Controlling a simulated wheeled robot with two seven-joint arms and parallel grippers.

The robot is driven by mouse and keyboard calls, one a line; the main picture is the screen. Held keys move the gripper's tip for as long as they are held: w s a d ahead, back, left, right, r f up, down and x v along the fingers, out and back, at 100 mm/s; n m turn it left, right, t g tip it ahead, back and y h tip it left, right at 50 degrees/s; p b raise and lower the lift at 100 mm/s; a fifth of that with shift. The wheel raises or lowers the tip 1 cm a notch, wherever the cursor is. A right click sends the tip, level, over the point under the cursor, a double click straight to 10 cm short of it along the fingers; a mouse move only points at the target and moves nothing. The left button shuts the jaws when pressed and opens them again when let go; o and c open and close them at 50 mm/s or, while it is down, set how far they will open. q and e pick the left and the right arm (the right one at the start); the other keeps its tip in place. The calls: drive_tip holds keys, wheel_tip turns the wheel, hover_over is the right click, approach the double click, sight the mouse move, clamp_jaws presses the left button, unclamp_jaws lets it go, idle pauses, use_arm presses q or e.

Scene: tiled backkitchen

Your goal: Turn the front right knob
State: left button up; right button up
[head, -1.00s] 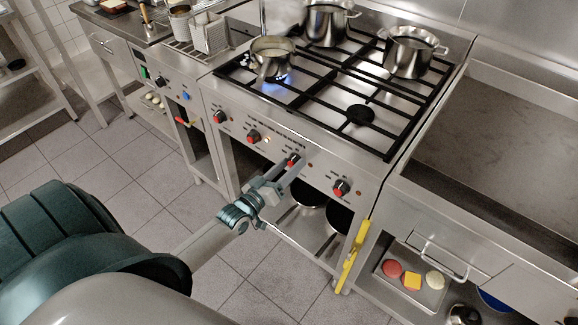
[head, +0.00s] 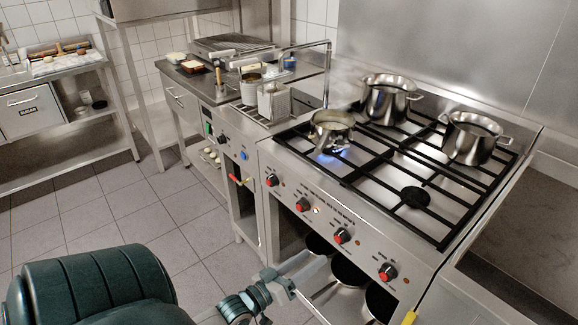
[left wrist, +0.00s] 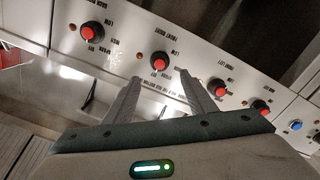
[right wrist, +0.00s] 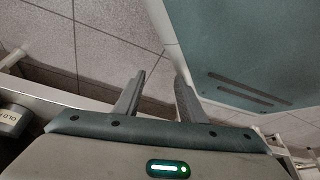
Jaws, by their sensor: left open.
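Several black-and-red knobs line the stove's front panel. The rightmost knob (head: 387,272) and the one to its left (head: 341,236) are nearest my left gripper (head: 318,266). The left wrist view shows the row upside down, with the rightmost knob (left wrist: 92,30) at upper left. The second knob from the right (left wrist: 159,63) lies just beyond the gap between my open, empty left fingers, apparently untouched. My right gripper (right wrist: 160,80) is open and empty, away from the stove.
A pan (head: 331,128) sits over a blue flame at the stove's left. Two steel pots (head: 390,98) (head: 472,138) stand at the back. Open shelving with pans (head: 349,272) lies below the panel. A yellow handle (head: 409,318) shows at the bottom edge. Tiled floor (head: 130,210) is clear at left.

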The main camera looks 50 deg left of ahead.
use_arm(q)
drive_tip(key=s+b, duration=0.1)
drive_tip(key=s, duration=0.5)
drive_tip(key=shift+s+a, duration=0.25)
drive_tip(key=shift+s, duration=0.15)
use_arm(e)
drive_tip(key=shift+t, duration=0.7)
drive_tip(key=w, duration=0.1)
drive_tip(key=w+a+r, duration=0.1)
drive_tip(key=w, duration=0.1)
drive_tip(key=w+a, duration=0.1)
drive_tip(key=shift+w+a+r, duration=0.1)
drive_tip(key=shift+w+r, duration=0.25)
drive_tip(key=shift+s+f, duration=0.1)
drive_tip(key=shift+s, duration=0.1)
use_arm(q)
drive_tip(key=shift+f, duration=0.1)
